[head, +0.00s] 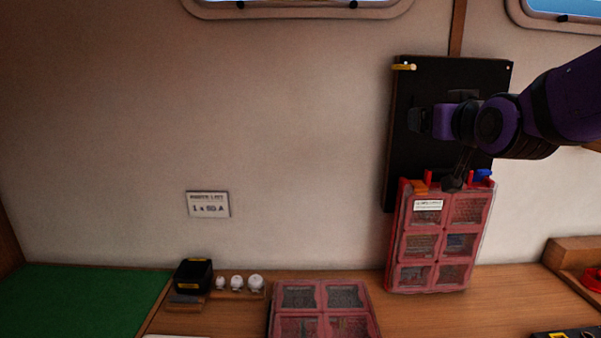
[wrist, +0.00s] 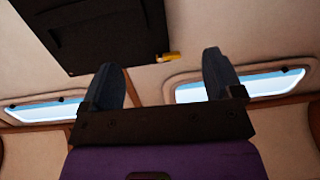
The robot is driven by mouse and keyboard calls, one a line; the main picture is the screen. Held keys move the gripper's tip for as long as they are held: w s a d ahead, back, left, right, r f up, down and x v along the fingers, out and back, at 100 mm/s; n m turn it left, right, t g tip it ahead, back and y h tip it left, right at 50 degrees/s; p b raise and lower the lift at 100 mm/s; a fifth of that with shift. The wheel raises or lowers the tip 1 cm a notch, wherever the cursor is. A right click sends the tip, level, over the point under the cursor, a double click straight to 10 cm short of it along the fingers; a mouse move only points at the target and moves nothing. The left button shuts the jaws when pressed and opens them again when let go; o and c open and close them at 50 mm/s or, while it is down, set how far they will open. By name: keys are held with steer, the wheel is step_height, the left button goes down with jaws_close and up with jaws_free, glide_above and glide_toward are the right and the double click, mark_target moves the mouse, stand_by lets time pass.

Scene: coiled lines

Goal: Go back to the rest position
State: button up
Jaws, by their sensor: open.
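My gripper (wrist: 166,85) shows in the wrist view with its two dark fingers spread wide apart and nothing between them. In the head view my gripper (head: 415,120) is at the end of my purple and black arm, in front of the black wall panel (head: 403,165) at the right. The panel also shows at the upper left of the wrist view (wrist: 100,30). A yellow peg (head: 404,67) sticks out near the panel's top left corner, and it shows beside a fingertip in the wrist view (wrist: 172,57). Part of the panel is hidden behind my arm.
A red compartment case (head: 432,255) stands upright below the panel; another red case (head: 320,310) lies on the wooden bench (head: 220,318). A black box (head: 193,274), several white round pieces (head: 236,282) and a green mat (head: 80,300) are at left. A paper sign (head: 208,204) hangs on the clear wall.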

steer(key=s+d+f+g, duration=0.1)
steer(key=s+f+g, duration=0.2)
steer(key=s, duration=0.5)
steer(key=s+d+f+g, duration=0.2)
steer(key=s+f+g, duration=0.1)
steer(key=s, duration=0.5)
steer(key=s+d+f+g, duration=0.2)
steer(key=s+f+g, duration=0.2)
steer(key=s, duration=0.4)
steer(key=shift+s+d+m+g+h, duration=0.15)
steer(key=shift+m+g+h, duration=0.25)
steer(key=shift+g, duration=0.3)
